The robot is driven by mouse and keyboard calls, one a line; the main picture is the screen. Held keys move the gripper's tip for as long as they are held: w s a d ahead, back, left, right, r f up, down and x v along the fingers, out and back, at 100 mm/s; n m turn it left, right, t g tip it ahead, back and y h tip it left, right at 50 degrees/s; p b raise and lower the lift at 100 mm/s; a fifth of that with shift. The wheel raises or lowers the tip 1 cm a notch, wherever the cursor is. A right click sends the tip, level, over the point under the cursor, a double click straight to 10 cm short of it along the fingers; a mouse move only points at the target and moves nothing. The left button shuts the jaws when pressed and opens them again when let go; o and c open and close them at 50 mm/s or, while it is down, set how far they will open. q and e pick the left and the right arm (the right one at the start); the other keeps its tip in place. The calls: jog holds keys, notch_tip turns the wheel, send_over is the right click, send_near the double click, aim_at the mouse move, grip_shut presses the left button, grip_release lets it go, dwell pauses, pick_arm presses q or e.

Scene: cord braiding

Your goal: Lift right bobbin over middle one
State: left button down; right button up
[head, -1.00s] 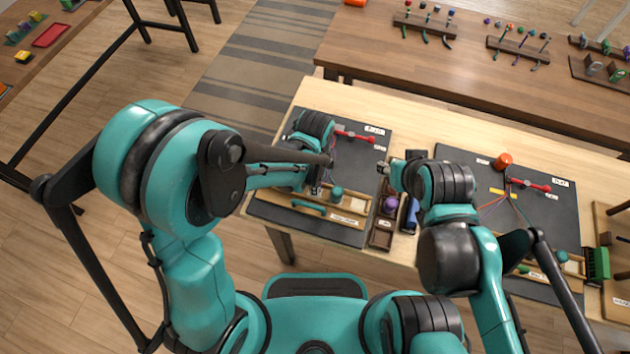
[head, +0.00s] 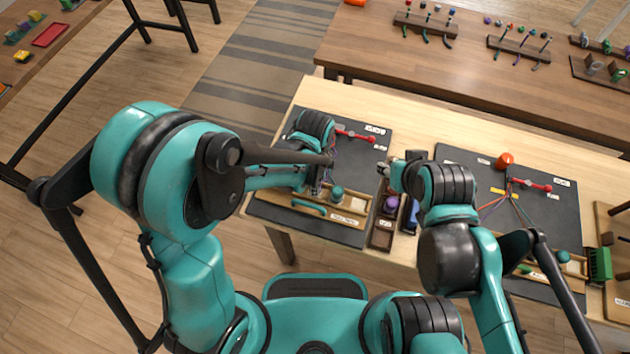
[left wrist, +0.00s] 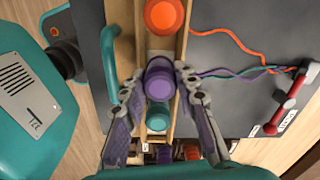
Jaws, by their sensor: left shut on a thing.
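In the left wrist view my left gripper (left wrist: 158,76) is shut on the purple bobbin (left wrist: 160,82), one finger on each side. The teal bobbin (left wrist: 158,115) is right beside it, partly covered by it in this view. The orange bobbin (left wrist: 165,15) sits apart in the wooden rack (left wrist: 141,15). Purple and teal cords (left wrist: 235,72) run twisted toward the red clamp (left wrist: 291,100); the orange cord (left wrist: 230,38) runs separately. In the head view my left gripper (head: 318,186) is at the left mat, near the teal bobbin (head: 337,193). My right gripper (head: 384,168) hovers near the mat's right edge; its jaws are unclear.
A small dark tray (head: 381,238) with a purple item (head: 391,202) lies between the two mats. The right mat (head: 470,165) carries a second braiding setup with an orange bobbin (head: 503,160). The left mat's front part (head: 290,218) is bare.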

pick_arm(q)
jog(key=shift+f+b, duration=0.55)
jog(key=shift+f, duration=0.1)
jog(key=c, duration=1.1)
grip_release()
jog(key=shift+r, duration=0.15)
notch_tip(320, 180, up, 12)
jog(key=s+a+r+n+t, duration=0.2)
jog(key=a+n+t, duration=0.1)
jog(key=a+n, duration=0.6)
jog(key=s+a+r+n+t, duration=0.2)
jog(key=s+a+n+t, duration=0.1)
jog(key=a+n, duration=0.6)
jog(key=shift+r+n+t, duration=0.3)
jog(key=shift+t, duration=0.3)
